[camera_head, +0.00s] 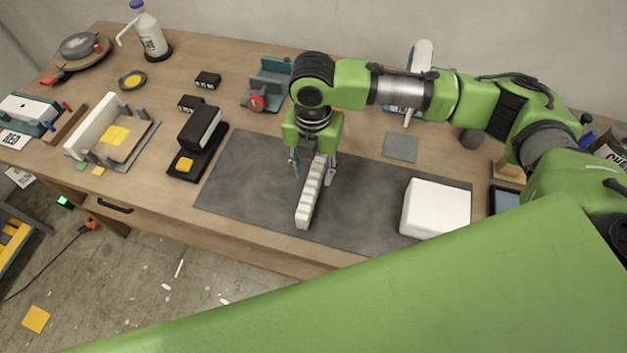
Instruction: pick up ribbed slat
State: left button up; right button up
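The ribbed slat (308,203) is a narrow white bar with notches along its top. It lies on the dark grey mat (240,185), its near end pointing toward the table's front edge. My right gripper (313,167) points down over the slat's far end, with one finger on each side of it. The fingers look spread, with a gap showing on the left side. The gripper hides part of the slat's far end. My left gripper is not in view.
A white block (436,209) stands right of the slat on the mat. A black block on a dark tray (183,167) is to the left. A teal fixture with a red knob (256,102) stands behind. The mat left of the slat is clear.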

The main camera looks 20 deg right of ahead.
aim_at(314, 178)
jog(key=f, duration=0.1)
jog(key=f+p, duration=0.1)
jog(key=f, duration=0.1)
jog(key=shift+w+d+f, duration=0.1)
jog(key=shift+w, duration=0.15)
notch_tip(314, 178, down, 3)
jog(key=shift+r+p, duration=0.2)
jog(key=shift+p, duration=0.35)
jog(key=shift+f, duration=0.45)
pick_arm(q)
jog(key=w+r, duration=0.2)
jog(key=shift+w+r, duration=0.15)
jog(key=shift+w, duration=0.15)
pick_arm(e)
grip_shut()
